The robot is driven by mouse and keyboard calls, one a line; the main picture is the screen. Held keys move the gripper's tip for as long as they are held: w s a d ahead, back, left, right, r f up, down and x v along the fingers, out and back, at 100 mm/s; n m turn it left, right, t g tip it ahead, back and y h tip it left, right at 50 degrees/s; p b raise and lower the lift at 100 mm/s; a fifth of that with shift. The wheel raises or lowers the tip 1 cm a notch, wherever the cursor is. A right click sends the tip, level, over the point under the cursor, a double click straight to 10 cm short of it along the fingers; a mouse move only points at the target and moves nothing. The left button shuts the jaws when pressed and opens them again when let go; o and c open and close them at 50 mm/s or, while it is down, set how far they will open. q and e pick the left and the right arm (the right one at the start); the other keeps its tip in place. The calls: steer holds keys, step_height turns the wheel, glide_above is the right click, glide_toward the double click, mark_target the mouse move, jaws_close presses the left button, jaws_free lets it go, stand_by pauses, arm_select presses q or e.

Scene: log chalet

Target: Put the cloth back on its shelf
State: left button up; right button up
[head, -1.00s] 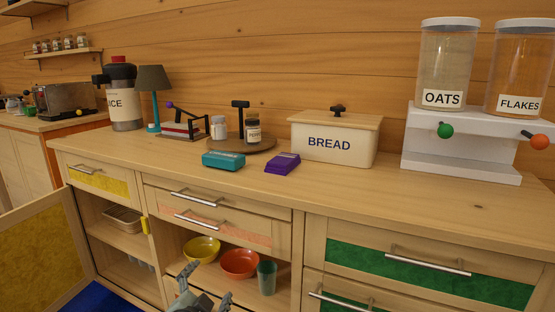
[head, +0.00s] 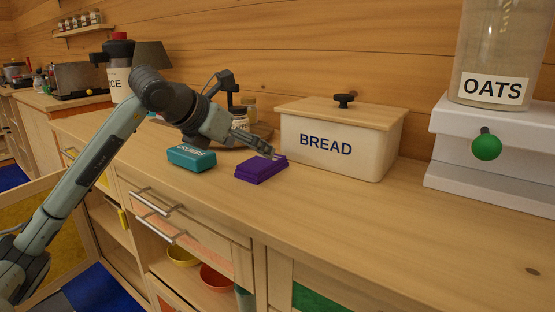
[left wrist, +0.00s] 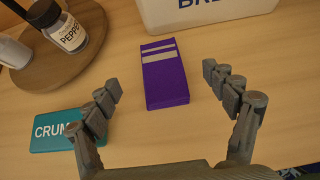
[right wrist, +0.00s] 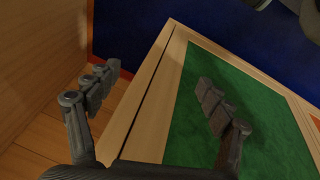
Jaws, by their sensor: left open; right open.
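The purple folded cloth (head: 262,169) lies on the counter in front of the bread box. In the left wrist view the cloth (left wrist: 165,85) has pale stripes near its far end. My left gripper (head: 262,150) is open and empty, reaching over the counter right by the cloth. In the left wrist view its fingers (left wrist: 162,79) stand apart on both sides of the cloth's near end. My right gripper (right wrist: 158,78) is open and empty, low before a green-panelled cabinet front. An open cupboard with shelves (head: 107,219) shows below the counter, partly hidden by my left arm.
A teal box (head: 191,159) sits left of the cloth, and the bread box (head: 340,140) stands behind it. A round wooden board (left wrist: 45,70) carries jars. A white dispenser stand (head: 490,160) is at the right. The yellow cupboard door (head: 45,235) stands open. The front right counter is clear.

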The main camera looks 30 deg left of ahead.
mark_target(263, 159)
arm_select(q)
steer(key=shift+w+a+f, duration=0.1)
steer(key=shift+w+f, duration=0.15)
steer(key=shift+w, duration=0.1)
steer(key=shift+w+f, duration=0.25)
steer(key=x, duration=0.2)
steer(key=p+x, duration=0.1)
steer(key=x, duration=0.2)
steer(key=shift+f, duration=0.5)
steer(key=c, duration=0.9)
arm_select(e)
steer(key=f, duration=0.2)
steer(key=s+f, duration=0.1)
steer(key=f, duration=0.1)
arm_select(q)
steer(key=shift+c, duration=0.2)
arm_select(e)
steer(key=shift+w, duration=0.1)
